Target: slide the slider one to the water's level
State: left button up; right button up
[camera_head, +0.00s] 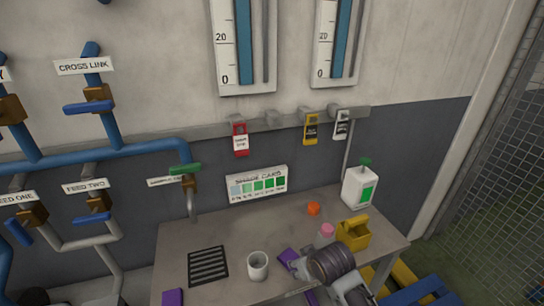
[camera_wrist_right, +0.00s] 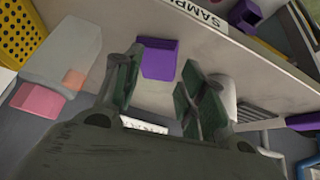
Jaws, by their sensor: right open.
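Two tall white gauge boards hang on the wall at the top: the left gauge (camera_head: 240,45) and the right gauge (camera_head: 337,42). Each has a scale marked 0 and 20, a blue column and a thin grey strip to its right. Their tops are cut off, so the water's level is hidden, and I cannot make out a slider on either. My right gripper (camera_head: 298,272) is low over the table, well below the gauges. In the right wrist view my right gripper (camera_wrist_right: 160,88) is open and empty, with a purple block (camera_wrist_right: 158,58) beyond its fingers.
The table (camera_head: 225,225) holds a white cup (camera_head: 258,266), a black grille (camera_head: 208,266), a white jug (camera_head: 359,188), an orange cap (camera_head: 313,208) and a yellow container (camera_head: 353,234). Tags hang from a wall rail (camera_head: 275,122). Blue pipes (camera_head: 105,152) with valves are at left.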

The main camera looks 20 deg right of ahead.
jog(key=w+r+t, duration=0.3)
jog(key=w+r, duration=0.4)
jog(key=r, duration=0.4)
jog(key=w+r+t, duration=0.3)
jog(key=w+r, duration=0.4)
jog(key=r, duration=0.4)
jog(key=w+r+t, duration=0.2)
jog(key=w+r, duration=0.5)
jog(key=r, duration=0.4)
jog(key=s+r+t, duration=0.2)
jog(key=r+t, duration=0.2)
jog(key=r, duration=1.4)
jog(key=s+r+m+t, duration=0.1)
jog(key=r+t, duration=0.3)
jog(key=r, duration=1.5)
jog(key=shift+s+a+r+y, duration=0.2)
jog(key=shift+s+y, duration=0.1)
jog(key=shift+s, duration=0.35)
jog(key=shift+w+r, duration=0.1)
jog(key=shift+w, duration=0.05)
jog(key=shift+p+x, duration=2.55)
jog(key=shift+x, duration=4.2)
grip_shut()
